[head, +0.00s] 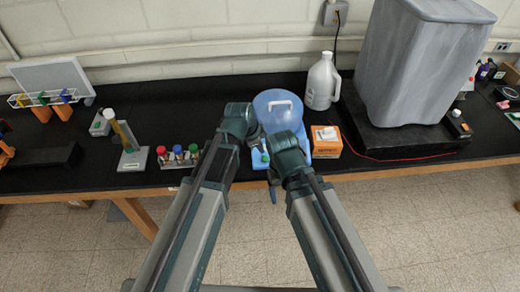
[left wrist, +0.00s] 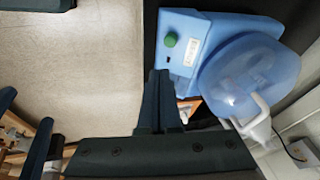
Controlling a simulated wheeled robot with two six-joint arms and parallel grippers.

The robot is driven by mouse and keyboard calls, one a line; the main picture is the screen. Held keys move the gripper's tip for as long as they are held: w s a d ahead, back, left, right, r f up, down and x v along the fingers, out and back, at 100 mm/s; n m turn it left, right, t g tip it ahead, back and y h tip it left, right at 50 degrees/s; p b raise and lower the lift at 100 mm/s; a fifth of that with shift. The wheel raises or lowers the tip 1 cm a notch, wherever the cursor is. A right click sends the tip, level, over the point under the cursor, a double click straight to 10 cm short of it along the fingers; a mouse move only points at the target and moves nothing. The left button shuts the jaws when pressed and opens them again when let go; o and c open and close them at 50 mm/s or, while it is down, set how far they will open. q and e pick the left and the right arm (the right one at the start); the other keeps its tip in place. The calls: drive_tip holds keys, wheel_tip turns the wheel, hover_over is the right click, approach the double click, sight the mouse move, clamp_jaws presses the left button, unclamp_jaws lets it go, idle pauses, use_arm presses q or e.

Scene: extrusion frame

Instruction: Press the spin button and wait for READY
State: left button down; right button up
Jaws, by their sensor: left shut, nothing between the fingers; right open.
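The blue centrifuge (head: 311,148) stands on the black bench with its domed translucent lid (head: 278,108) down; the lid also shows in the left wrist view (left wrist: 245,75). A round green button (left wrist: 171,39) is on its front panel, beside a pale label or display (left wrist: 191,52) too small to read. In the head view the button (head: 265,157) shows between my arms. My left gripper (head: 258,146) is shut and empty at the centrifuge's front; its fingers (left wrist: 160,78) are near the button but apart from it. My right gripper (head: 272,190) is open, lower, by the bench's front edge.
An orange-and-white box (head: 327,142) is right of the centrifuge. A white jug (head: 321,82) stands behind, and a large grey-covered machine (head: 415,60) is to the right. A rack of capped tubes (head: 178,157) is left of my arms.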

use_arm(q)
drive_tip(key=b, duration=0.7)
approach(266, 160)
wheel_tip(266, 160, down, 3)
drive_tip(key=d, duration=0.2)
drive_tip(key=f+b, duration=0.1)
drive_tip(key=w+f+b, duration=0.1)
drive_tip(key=shift+w+a+f+b, duration=0.1)
drive_tip(key=shift+w+f+b, duration=0.2)
drive_tip(key=shift+b, duration=0.05)
drive_tip(key=shift+w+f, duration=0.2)
drive_tip(key=shift+f, duration=0.05)
drive_tip(key=shift+a+r, duration=0.1)
